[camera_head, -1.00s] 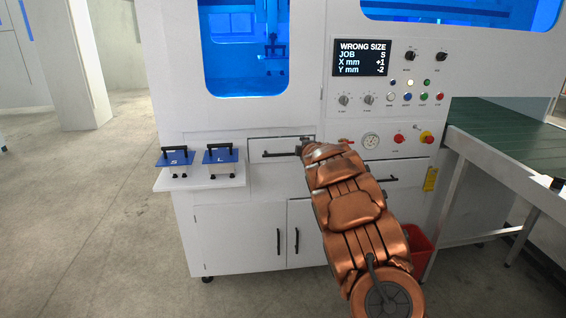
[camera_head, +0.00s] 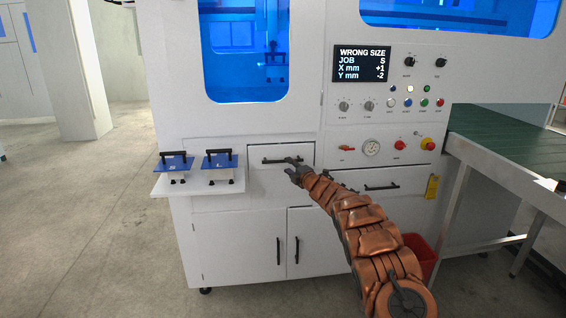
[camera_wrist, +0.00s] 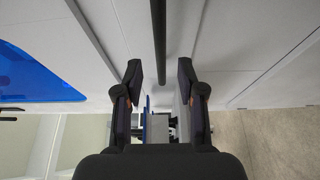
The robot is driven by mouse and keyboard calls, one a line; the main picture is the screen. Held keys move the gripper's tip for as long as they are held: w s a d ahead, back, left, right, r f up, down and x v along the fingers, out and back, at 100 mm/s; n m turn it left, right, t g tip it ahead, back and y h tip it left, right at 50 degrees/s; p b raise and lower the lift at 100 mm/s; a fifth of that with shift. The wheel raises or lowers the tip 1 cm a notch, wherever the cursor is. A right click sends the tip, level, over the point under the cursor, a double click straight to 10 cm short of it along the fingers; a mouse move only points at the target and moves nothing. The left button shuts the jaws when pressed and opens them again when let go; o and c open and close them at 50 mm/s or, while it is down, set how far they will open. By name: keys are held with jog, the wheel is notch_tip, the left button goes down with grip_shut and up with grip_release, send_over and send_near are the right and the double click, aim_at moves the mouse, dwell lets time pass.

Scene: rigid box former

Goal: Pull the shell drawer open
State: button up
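A white drawer front (camera_head: 262,167) with a dark horizontal bar handle (camera_head: 272,161) is set in the machine, right of the blue-plate shelf. It looks shut or nearly so. My gripper (camera_head: 292,166) is at the handle's right part in the head view. In the wrist view my gripper (camera_wrist: 161,82) has its two dark fingers wide apart. The handle bar (camera_wrist: 158,40) lies in the gap between them, with clear space on both sides. No label names the drawer.
A second drawer (camera_head: 410,192) with its own handle is to the right, partly behind my arm. Blue plates S (camera_head: 174,164) and L (camera_head: 219,161) stand on a shelf (camera_head: 198,187) at left. Knobs, buttons and a gauge (camera_head: 371,148) sit above. A conveyor (camera_head: 500,145) is at right.

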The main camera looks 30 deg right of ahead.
aim_at(283, 161)
jog(key=shift+w+r+p, duration=0.1)
jog(key=shift+w+p, duration=0.9)
jog(key=shift+w, duration=1.35)
jog(key=shift+w+d+p, duration=0.1)
jog(key=shift+w+p, duration=0.2)
jog(key=shift+w, duration=0.25)
grip_shut()
